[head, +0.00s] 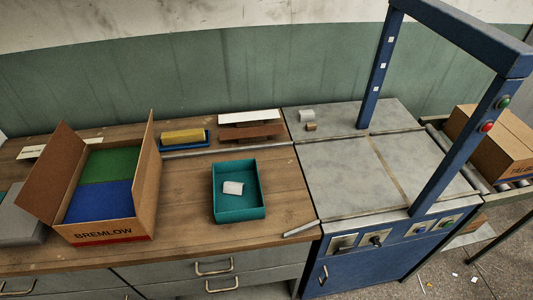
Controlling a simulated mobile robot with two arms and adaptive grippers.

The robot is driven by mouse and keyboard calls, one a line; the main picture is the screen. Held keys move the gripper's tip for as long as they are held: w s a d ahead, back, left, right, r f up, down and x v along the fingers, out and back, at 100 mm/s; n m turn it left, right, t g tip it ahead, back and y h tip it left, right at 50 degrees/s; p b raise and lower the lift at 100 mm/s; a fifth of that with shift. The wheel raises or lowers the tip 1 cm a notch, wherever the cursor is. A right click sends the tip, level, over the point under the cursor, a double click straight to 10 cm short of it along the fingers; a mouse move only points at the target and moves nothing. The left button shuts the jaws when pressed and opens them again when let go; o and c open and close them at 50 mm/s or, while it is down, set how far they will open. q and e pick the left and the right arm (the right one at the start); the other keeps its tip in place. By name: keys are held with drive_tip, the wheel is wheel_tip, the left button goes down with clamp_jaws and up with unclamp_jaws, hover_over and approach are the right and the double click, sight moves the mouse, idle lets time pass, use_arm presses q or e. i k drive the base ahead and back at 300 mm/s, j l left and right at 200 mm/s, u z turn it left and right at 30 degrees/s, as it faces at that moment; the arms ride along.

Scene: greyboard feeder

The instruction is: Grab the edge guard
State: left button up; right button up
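No part is clearly marked as the edge guard, and I cannot tell for certain which one it is. A short pale grey strip (301,229) lies at the bench's front right corner. A brown folded-looking strip (251,132) lies at the back of the bench, with a flat white strip (249,117) behind it. A small white piece (233,188) lies inside the teal tray (238,212). Neither of my grippers is in view.
An open carton (115,229) with green and blue contents stands on the left of the wooden bench (185,205). A yellow block (183,136) sits on a blue base. The blue machine frame (449,150) rises on the right, over a grey top. A closed carton (491,143) rests on rollers.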

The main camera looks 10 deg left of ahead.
sight(308, 115)
drive_tip(key=i+l+z, duration=0.1)
drive_tip(key=l, duration=0.3)
drive_tip(key=i+l, duration=0.1)
drive_tip(key=l, duration=0.25)
drive_tip(key=i+l+z, duration=0.15)
drive_tip(key=l, duration=0.25)
drive_tip(key=i+l, duration=0.1)
drive_tip(key=l, duration=0.25)
drive_tip(key=z, duration=0.05)
